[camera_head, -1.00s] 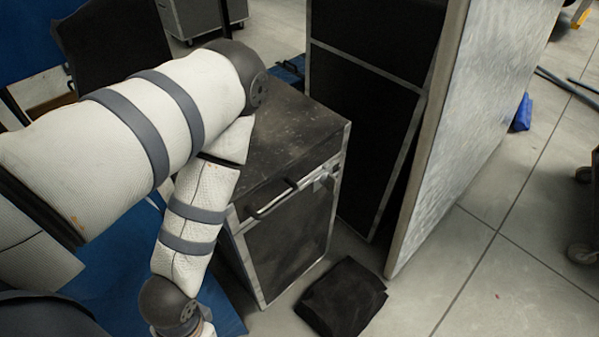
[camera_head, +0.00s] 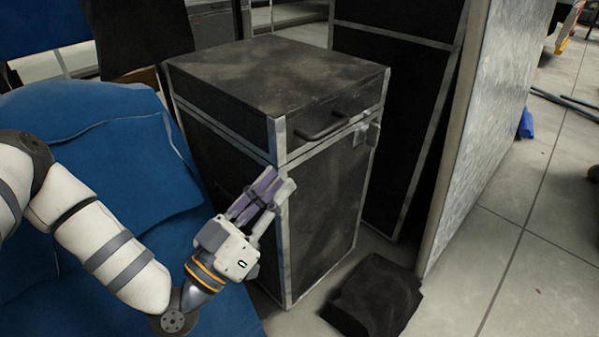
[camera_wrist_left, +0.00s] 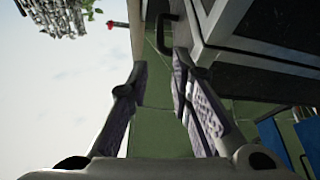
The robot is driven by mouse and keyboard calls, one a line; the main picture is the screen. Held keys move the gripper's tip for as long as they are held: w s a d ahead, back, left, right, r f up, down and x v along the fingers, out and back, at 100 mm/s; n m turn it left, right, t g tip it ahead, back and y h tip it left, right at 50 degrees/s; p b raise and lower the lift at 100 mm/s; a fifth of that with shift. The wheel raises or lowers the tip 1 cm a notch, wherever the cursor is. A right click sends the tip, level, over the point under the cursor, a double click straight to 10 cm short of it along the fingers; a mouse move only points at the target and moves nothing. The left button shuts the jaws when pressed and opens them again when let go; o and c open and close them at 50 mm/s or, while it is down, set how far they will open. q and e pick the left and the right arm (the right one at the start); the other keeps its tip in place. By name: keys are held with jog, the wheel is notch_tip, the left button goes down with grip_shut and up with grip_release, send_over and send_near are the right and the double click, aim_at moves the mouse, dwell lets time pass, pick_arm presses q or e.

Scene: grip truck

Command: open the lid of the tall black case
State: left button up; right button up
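The tall black case (camera_head: 315,215) with metal edges stands upright in the middle of the head view. Its lid (camera_head: 280,75) is down on the body, with a black handle (camera_head: 325,126) on the front and a metal latch (camera_head: 361,134) to the right of it. My left gripper (camera_head: 277,186) is in front of the case's near left corner, below the lid seam. In the left wrist view its two fingers (camera_wrist_left: 160,95) are spread apart with nothing between them, and the case edge (camera_wrist_left: 220,20) shows at upper right. My right gripper is not in view.
A black bag-like object (camera_head: 375,298) lies on the floor in front of the case. A tall black panel (camera_head: 395,80) and a pale board (camera_head: 487,120) stand close on the right. Blue cloth (camera_head: 90,125) covers the left.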

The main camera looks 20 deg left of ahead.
aim_at(321, 131)
pick_arm(q)
jog(key=x, duration=1.2)
jog(key=shift+w+d+r, duration=0.1)
jog(key=shift+w, duration=0.2)
jog(key=shift+c, duration=0.6)
grip_shut()
